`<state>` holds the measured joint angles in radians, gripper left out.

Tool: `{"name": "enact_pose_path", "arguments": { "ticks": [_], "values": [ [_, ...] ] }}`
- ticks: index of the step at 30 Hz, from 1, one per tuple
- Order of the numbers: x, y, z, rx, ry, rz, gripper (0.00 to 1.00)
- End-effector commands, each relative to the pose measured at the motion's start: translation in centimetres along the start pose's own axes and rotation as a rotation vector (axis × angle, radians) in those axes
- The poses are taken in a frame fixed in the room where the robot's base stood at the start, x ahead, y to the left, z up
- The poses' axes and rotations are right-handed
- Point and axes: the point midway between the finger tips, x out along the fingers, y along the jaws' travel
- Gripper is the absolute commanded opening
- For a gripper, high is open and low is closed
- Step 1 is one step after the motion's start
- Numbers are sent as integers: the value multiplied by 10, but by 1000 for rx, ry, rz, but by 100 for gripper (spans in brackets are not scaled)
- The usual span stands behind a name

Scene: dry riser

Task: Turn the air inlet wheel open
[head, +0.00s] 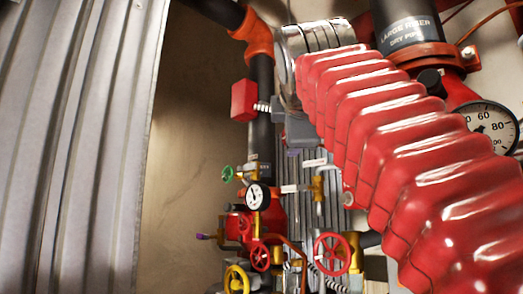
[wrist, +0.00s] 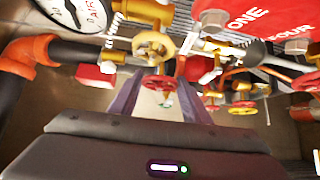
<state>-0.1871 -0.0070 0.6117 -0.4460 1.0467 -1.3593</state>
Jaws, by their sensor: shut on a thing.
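In the wrist view my gripper (wrist: 158,76) has its two grey-purple fingers closed in around a small red wheel (wrist: 157,83), whose rim shows between the fingertips. No label shows on this wheel, so I cannot tell from lettering whether it is the air inlet wheel. A yellow wheel (wrist: 155,44) sits just beyond it on brass fittings. In the head view my gripper cannot be made out. There the valve cluster shows a large red wheel (head: 333,253), a smaller red wheel (head: 260,257), a yellow wheel (head: 237,279) and a green wheel (head: 227,174).
A small gauge (head: 257,196) stands among the valves, and a large gauge (head: 491,127) is at the right. A red box (head: 243,100) is on the dark pipe (head: 264,90). Corrugated metal (head: 75,140) covers the left. Pipes crowd closely around the fingers.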

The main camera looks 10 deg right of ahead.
Motion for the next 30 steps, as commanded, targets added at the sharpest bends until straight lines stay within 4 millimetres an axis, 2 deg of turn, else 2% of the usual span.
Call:
{"name": "enact_pose_path", "arguments": {
  "ticks": [1,18,19,26,30],
  "values": [
    [4,-5,-2,-7,0,-18,21],
    [4,-6,-1,-18,-1,-32,21],
    [4,-6,-1,-18,-1,-32,44],
    [2,-4,-1,-16,-1,-26,60],
    [2,-3,0,-15,-1,-23,62]
  ]
}}
